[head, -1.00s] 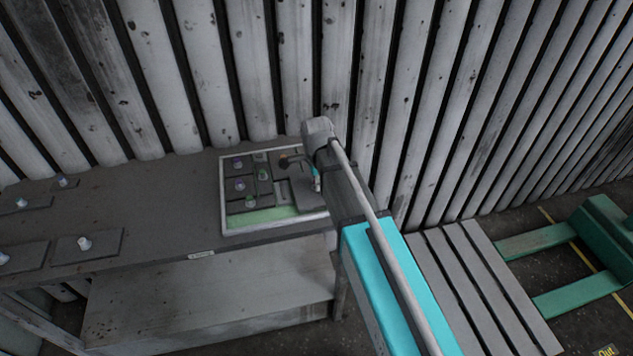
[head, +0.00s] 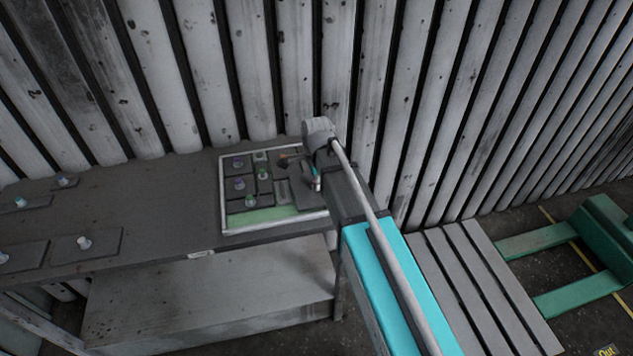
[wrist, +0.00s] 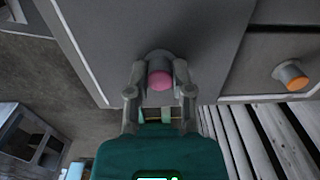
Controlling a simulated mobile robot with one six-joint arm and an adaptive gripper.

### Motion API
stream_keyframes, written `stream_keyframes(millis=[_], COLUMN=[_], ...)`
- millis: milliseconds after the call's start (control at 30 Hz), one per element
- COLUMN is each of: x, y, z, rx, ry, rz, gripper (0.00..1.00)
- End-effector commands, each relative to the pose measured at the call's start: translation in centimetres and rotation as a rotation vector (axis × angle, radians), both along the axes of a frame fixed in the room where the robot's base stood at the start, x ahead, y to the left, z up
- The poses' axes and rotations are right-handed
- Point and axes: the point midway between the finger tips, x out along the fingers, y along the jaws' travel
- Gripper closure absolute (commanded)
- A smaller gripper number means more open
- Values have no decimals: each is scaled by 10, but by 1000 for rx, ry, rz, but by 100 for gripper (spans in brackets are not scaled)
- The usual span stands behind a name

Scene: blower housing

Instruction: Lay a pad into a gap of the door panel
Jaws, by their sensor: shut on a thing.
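The door panel (head: 224,200) lies on the bench inside a pale frame, with several dark pads on it. A green area (head: 262,215) shows along its near side. My gripper (wrist: 160,82) is shut on the pink knob (wrist: 160,80) of a grey pad (wrist: 195,45) in the wrist view. This pad is at a corner by the pale rim. I cannot tell whether it rests in a gap or hangs just above. A pad with an orange knob (wrist: 293,75) is to its right. In the head view, my arm partly hides the panel's right side.
Loose pads with pale knobs (head: 84,243) lie on the left of the bench (head: 150,215). A ribbed wall (head: 250,70) stands close behind the bench. A slatted pallet (head: 480,285) and green forks (head: 540,240) are on the right.

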Motion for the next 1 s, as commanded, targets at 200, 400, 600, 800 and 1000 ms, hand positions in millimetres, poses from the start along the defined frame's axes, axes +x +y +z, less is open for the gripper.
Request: stream_keyframes(millis=[200,400,600,800,1000], x=[0,0,0,0,0], y=[0,0,0,0,0], z=[-5,-6,-6,-6,-8], rx=[0,0,0,0,0], ry=[0,0,0,0,0], rz=[0,0,0,0,0], gripper=[100,100,100,100,100])
